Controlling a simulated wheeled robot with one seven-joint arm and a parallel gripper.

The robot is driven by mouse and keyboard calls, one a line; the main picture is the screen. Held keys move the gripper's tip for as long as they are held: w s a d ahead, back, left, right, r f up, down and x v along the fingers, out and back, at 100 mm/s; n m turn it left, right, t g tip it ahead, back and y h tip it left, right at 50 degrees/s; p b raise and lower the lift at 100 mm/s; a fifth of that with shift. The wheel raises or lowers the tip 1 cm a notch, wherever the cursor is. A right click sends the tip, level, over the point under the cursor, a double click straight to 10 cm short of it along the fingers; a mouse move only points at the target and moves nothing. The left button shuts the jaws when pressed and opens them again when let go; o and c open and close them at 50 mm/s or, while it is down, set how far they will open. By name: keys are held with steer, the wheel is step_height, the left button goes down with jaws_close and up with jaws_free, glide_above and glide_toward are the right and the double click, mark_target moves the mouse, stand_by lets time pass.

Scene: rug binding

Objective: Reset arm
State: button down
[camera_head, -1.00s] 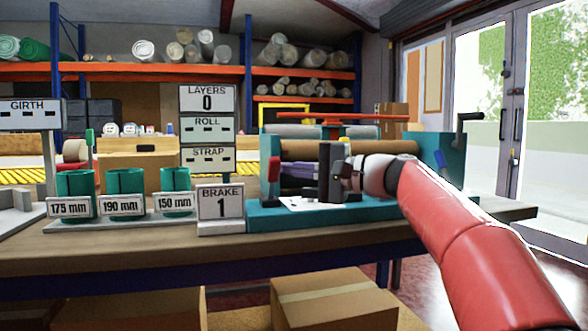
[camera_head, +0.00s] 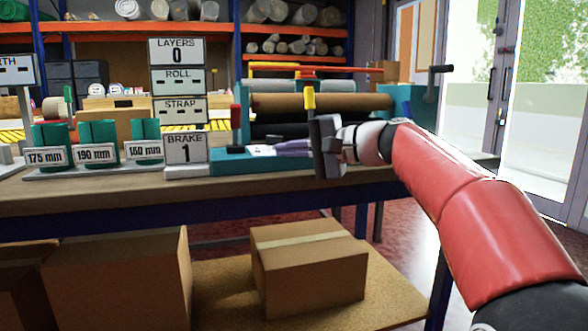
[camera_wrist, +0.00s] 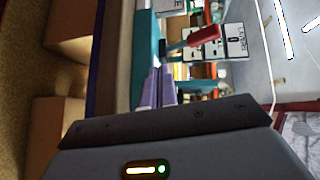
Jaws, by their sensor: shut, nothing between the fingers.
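My gripper (camera_head: 322,147) is in front of the right part of the teal rolling machine (camera_head: 225,165), at the bench's front edge. It is shut, with nothing seen in it. My red and white arm reaches in from the lower right. The machine carries a brown roller (camera_head: 320,103), a dark roller below it, a red lever and a yellow-topped post (camera_head: 309,98). A purple piece (camera_head: 294,147) lies beside my gripper. In the wrist view the dark gripper body fills the bottom, and the purple piece (camera_wrist: 166,88) and a red handle (camera_wrist: 202,36) show beyond it.
Signs read LAYERS 0 (camera_head: 177,51), ROLL, STRAP and BRAKE 1 (camera_head: 186,149). Teal ring gauges marked 175, 190 and 150 mm stand at left on the bench (camera_head: 120,190). Cardboard boxes (camera_head: 308,268) lie below. Open floor shows at right.

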steer(key=s+d+f+n+h, duration=0.1)
steer(key=s+d+f+h, duration=0.4)
steer(key=s+f, duration=0.55)
steer(key=s+d+f+n+g+h, duration=0.1)
steer(key=s+d+f+n+h, duration=0.1)
steer(key=s+d+f+h, duration=0.6)
steer(key=s+d+f+n+h, duration=0.1)
steer(key=s+d+f+h, duration=0.15)
steer(key=s+f, duration=1.05)
step_height(320, 180, up, 13)
steer(key=p, duration=1.3)
steer(key=shift+w+d+r+y, duration=0.15)
steer(key=shift+w+d+y, duration=0.1)
steer(key=shift+w+y, duration=0.1)
